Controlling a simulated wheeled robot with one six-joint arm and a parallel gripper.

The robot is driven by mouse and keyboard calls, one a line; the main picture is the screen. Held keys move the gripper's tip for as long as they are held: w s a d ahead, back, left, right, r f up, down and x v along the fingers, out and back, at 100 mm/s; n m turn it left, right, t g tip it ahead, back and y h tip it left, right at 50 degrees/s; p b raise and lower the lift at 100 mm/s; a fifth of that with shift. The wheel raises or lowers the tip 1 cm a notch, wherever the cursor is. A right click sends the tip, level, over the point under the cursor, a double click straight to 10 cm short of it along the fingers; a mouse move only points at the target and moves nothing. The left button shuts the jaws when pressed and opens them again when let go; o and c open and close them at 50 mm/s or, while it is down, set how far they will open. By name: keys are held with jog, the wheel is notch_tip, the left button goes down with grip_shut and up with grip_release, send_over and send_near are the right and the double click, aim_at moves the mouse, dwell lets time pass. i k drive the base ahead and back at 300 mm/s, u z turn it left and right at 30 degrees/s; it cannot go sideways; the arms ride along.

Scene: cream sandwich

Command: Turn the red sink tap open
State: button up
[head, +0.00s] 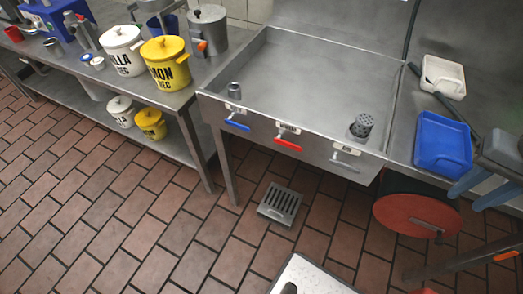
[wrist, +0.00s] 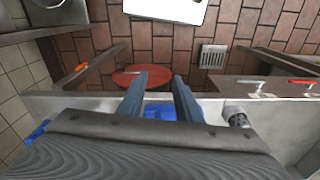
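The red tap (head: 287,145) is a lever on the front panel of the steel sink (head: 310,75), between a blue lever (head: 237,125) and a grey lever (head: 345,163). The red tap also shows at the right edge of the wrist view (wrist: 302,82). My gripper (head: 463,201) is at the right edge of the head view, right of the sink and well away from the red tap. Its two blue-grey fingers are apart and empty in the wrist view (wrist: 160,76).
A blue tray (head: 442,143) and a white tub (head: 443,76) sit on the right counter, close to my gripper. A round red disc (head: 415,214) is below it. A perforated cup (head: 361,125) stands in the sink. The floor before the sink has a drain grate (head: 280,203).

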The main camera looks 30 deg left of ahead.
aim_at(278, 139)
jog(key=u, duration=1.15)
jog(key=k, duration=0.7)
jog(key=z, duration=0.2)
